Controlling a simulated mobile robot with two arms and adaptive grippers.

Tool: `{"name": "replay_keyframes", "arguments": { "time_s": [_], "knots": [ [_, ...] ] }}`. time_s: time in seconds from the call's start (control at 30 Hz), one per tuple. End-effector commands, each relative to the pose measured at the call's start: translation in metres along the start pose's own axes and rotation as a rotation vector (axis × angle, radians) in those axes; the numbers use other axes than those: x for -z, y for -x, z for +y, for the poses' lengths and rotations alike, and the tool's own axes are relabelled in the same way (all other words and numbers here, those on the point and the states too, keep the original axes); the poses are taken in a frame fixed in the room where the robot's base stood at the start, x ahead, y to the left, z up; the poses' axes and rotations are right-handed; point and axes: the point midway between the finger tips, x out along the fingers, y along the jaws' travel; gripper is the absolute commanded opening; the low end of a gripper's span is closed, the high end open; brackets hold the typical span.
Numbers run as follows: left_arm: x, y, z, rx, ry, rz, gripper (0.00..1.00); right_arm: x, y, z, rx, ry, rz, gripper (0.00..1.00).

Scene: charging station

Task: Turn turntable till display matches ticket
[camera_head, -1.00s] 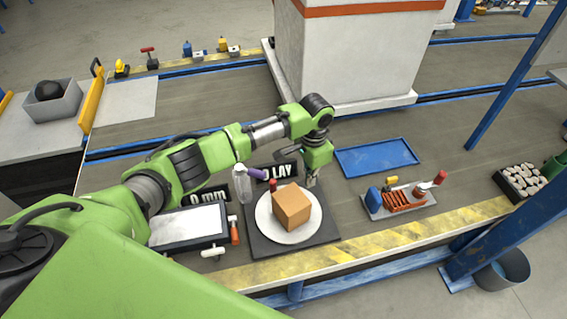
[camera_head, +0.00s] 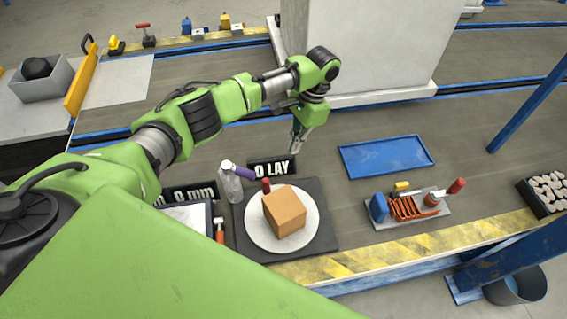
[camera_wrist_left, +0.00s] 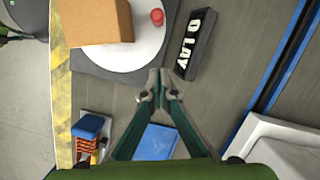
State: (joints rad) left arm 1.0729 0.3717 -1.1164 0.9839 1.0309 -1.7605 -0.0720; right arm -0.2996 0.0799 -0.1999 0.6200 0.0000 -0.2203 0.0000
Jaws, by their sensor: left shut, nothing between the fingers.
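A white round turntable (camera_head: 254,234) sits on a dark square base (camera_head: 328,240) near the bench's front edge. A brown box (camera_head: 285,212) stands on it, with a red knob (camera_head: 266,186) at the disc's rim behind the box. A black display reading "0 LAY" (camera_head: 272,168) stands behind the base. Another display reading "0 mm" (camera_head: 190,194) is to its left, partly cut off. My left gripper (camera_head: 298,158) is shut and empty, above the bench behind and right of the turntable. In the left wrist view its fingertips (camera_wrist_left: 158,92) meet, apart from the disc. I cannot make out a ticket.
A blue tray (camera_head: 386,157) lies right of the gripper. A rack of tools (camera_head: 410,207) is at the right front. A large white column (camera_head: 360,45) rises behind.

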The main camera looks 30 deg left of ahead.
Motion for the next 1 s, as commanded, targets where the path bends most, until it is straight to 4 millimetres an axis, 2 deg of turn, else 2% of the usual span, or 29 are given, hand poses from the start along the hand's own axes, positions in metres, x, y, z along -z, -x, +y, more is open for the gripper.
{"name": "replay_keyframes", "arguments": {
  "time_s": [0.17, 0.5, 0.6, 0.73, 1.0],
  "knots": [
    [-0.002, -0.024, 0.000, -0.001, 0.000, -0.003, 0.00, -0.001, 0.002, 0.000, 0.000, 0.000, -0.001, 0.00],
    [-0.001, -0.098, 0.001, -0.001, -0.001, -0.004, 0.00, 0.000, 0.000, 0.000, 0.000, 0.000, 0.000, 0.00],
    [-0.016, -0.096, -0.001, 0.001, 0.000, -0.001, 0.00, 0.001, 0.012, 0.000, 0.000, 0.000, 0.000, 0.00],
    [-0.030, -0.101, -0.001, 0.000, 0.000, -0.001, 0.00, 0.001, 0.018, 0.000, 0.000, 0.000, 0.000, 0.00],
    [-0.040, -0.106, 0.000, -0.001, 0.000, 0.000, 0.00, 0.002, 0.020, 0.000, 0.001, 0.000, 0.000, 0.00]
  ]
}}
